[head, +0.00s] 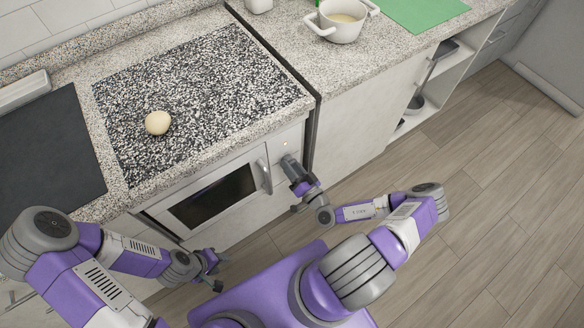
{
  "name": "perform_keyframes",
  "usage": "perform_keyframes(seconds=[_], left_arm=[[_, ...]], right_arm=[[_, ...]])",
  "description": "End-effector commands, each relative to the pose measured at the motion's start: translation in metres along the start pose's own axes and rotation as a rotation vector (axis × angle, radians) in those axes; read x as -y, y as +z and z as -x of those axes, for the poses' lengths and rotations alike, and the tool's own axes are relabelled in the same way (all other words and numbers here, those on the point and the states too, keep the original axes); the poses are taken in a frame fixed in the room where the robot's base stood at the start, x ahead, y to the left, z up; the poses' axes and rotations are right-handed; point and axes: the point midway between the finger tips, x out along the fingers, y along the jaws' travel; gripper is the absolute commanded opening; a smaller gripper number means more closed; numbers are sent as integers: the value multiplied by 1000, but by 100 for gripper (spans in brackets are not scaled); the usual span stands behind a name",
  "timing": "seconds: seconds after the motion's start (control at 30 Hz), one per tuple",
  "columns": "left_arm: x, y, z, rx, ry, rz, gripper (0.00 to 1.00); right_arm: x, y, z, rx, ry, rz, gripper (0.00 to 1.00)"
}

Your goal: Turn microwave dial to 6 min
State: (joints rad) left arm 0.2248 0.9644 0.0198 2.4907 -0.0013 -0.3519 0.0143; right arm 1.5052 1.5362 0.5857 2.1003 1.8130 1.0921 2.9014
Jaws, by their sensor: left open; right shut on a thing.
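The built-in microwave (225,193) sits under the counter, with a dark glass door, a vertical handle (264,176) and a pale control panel (284,142) to the right of the door. My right gripper (289,161) is at this panel, shut on the dial. The gripper hides the dial and any markings around it, so its setting cannot be read. A small orange light shows on the panel above the gripper. My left gripper (214,268) is open and empty, low in front of the microwave and apart from it.
A speckled dark board (215,85) lies on the counter above the microwave, with a round pale item (158,123) on it. A black slab (45,150) is at the left. A white pot (340,22) and a green mat (422,10) are at the back right. The floor at the right is clear.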

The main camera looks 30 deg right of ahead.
Motion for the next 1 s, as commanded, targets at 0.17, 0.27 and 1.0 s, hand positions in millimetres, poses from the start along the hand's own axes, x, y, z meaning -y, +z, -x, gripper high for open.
perform_keyframes(seconds=[0.17,0.27,1.0], left_arm=[[3,0,-7,0,0,0,43],[3,0,-9,0,0,0,43],[4,0,-10,0,0,0,43]], right_arm=[[0,1,0,-6,5,-87,10],[0,1,0,-8,7,-119,10],[1,0,0,-10,10,-157,60]])
